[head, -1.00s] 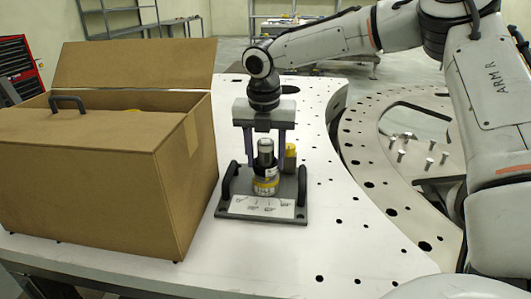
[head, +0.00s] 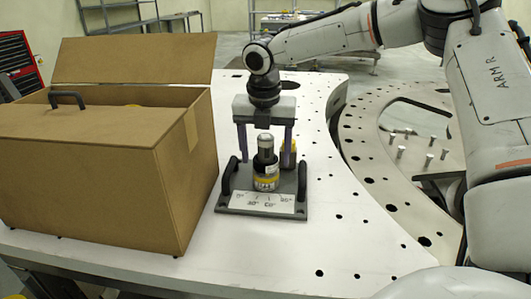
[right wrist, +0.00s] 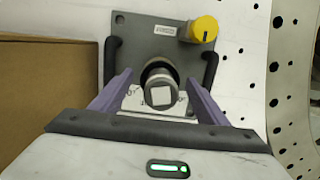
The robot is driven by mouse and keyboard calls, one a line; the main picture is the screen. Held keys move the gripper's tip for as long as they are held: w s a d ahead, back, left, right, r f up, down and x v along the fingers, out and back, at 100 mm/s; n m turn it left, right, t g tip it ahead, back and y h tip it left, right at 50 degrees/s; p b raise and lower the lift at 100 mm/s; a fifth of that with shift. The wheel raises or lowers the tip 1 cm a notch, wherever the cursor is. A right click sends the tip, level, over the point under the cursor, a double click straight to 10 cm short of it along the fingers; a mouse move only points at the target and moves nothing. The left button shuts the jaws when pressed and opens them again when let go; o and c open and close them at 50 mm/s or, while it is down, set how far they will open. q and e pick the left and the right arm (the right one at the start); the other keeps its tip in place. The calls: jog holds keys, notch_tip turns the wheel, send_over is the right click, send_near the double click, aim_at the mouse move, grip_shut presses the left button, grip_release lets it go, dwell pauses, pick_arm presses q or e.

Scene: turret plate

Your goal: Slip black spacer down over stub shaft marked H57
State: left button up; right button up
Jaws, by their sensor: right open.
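The stub shaft (head: 265,145) stands upright on a dark base plate (head: 230,203), with a bare metal top. A black ring, the spacer (head: 264,165), sits around it low down, above a yellow band (head: 266,184) whose marking I cannot read. The right wrist view shows the shaft's top (right wrist: 160,95) inside the black ring (right wrist: 158,68). My right gripper (head: 265,160) is open, its purple fingers on either side of the shaft, apart from the ring. The fingers also show in the right wrist view (right wrist: 157,85). My left gripper is not in view.
Two black handles (head: 226,178) flank the plate. A yellow knob (right wrist: 203,29) stands at its back right corner. A large cardboard box (head: 90,185) with its lid raised stands close on the left. The white table (head: 345,235) is clear to the right.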

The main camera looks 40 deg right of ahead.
jog(key=shift+r, duration=0.1)
jog(key=r, duration=0.6)
jog(key=s+a+r, duration=0.1)
jog(key=r, duration=0.3)
jog(key=shift+a, duration=0.1)
dwell(0.4)
